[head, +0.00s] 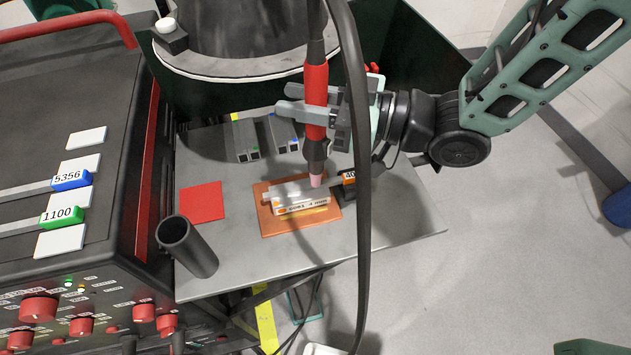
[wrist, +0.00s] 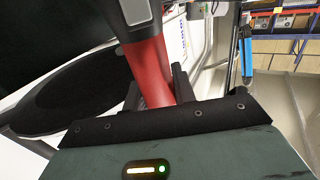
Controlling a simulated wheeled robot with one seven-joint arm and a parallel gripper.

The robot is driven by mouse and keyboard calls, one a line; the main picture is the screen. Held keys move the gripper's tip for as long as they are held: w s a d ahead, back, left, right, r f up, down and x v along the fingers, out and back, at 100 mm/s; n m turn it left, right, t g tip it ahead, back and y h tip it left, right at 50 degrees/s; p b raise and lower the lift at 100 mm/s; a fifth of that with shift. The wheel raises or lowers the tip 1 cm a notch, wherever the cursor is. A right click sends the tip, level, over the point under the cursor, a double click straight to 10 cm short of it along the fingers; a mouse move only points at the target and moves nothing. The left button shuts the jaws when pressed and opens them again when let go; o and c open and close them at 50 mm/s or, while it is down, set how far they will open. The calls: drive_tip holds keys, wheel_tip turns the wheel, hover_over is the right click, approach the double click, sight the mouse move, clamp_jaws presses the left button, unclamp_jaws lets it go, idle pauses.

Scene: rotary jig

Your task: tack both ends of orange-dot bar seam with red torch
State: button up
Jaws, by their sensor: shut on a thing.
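My gripper (head: 318,115) is shut on the red torch (head: 316,88), which stands nearly upright with its pink nozzle pointing down. The torch also shows in the wrist view (wrist: 150,73) between the fingers. The nozzle tip is over or close to the right end of a light bar (head: 290,190); I cannot tell whether it touches. The bar lies on a white labelled block (head: 302,205) with an orange mark, on an orange-brown plate (head: 268,222). An orange and black piece (head: 348,182) is at the bar's right end. The seam itself is too small to make out.
A red square (head: 202,202) and a dark open tube (head: 187,247) are left on the grey table (head: 400,222). Grey bars with coloured dots (head: 262,138) lie behind. A black cable (head: 361,200) hangs in front. The welding machine (head: 75,170) stands at left.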

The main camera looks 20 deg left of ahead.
drive_tip(key=shift+f+b, duration=0.45)
idle(0.8)
drive_tip(key=shift+r, duration=0.25)
idle(1.8)
drive_tip(key=shift+r, duration=0.55)
idle(4.2)
